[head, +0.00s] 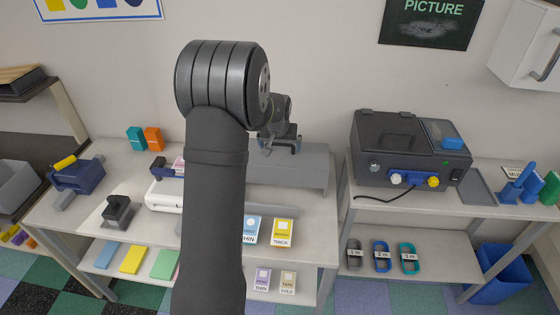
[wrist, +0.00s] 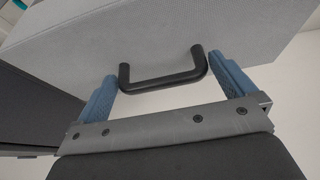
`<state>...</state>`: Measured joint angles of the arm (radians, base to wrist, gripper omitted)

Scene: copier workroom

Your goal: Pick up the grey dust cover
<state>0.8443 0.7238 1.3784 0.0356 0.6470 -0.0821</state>
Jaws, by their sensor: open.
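The grey dust cover (head: 308,170) stands on the table right of my arm, its left part hidden behind the arm. In the wrist view the cover (wrist: 150,40) fills the upper middle, with a black bar handle (wrist: 165,82) on its face. My gripper (head: 281,143) is above the cover in the head view. In the wrist view my gripper (wrist: 162,68) is open, with one blue finger at each side of the handle. The handle lies between the fingers; I cannot tell whether either touches it.
A dark machine (head: 412,148) with a cable stands on the right table. Teal and orange blocks (head: 145,139), a blue tape dispenser (head: 77,177) and a black stamp (head: 117,210) are on the left. Labelled packs (head: 283,232) are in front of the cover. The wall is close behind.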

